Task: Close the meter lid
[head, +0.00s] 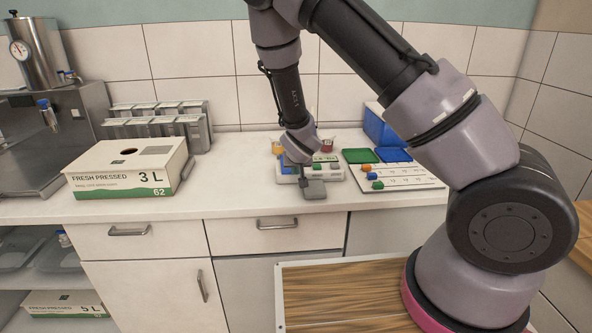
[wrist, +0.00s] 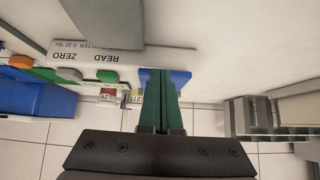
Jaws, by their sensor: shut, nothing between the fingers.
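The meter (head: 322,174) is a small white box on the counter, with a green and a grey button on its front. In the wrist view the meter (wrist: 85,56) appears upside down, with READ and ZERO lettering. A grey flat piece (head: 313,189), seemingly the lid, stands out at the meter's front, and it also shows large in the wrist view (wrist: 100,22). My gripper (wrist: 158,76) is shut and empty, its green fingers together by the meter's blue end. Whether the fingertips touch the meter is unclear. In the head view my wrist hides part of the meter.
A white rack card (head: 400,176) with coloured pegs and a blue bin (head: 382,128) stand right of the meter. A juice carton (head: 125,170) and grey metal holders (head: 160,122) stand to the left. The counter between carton and meter is clear.

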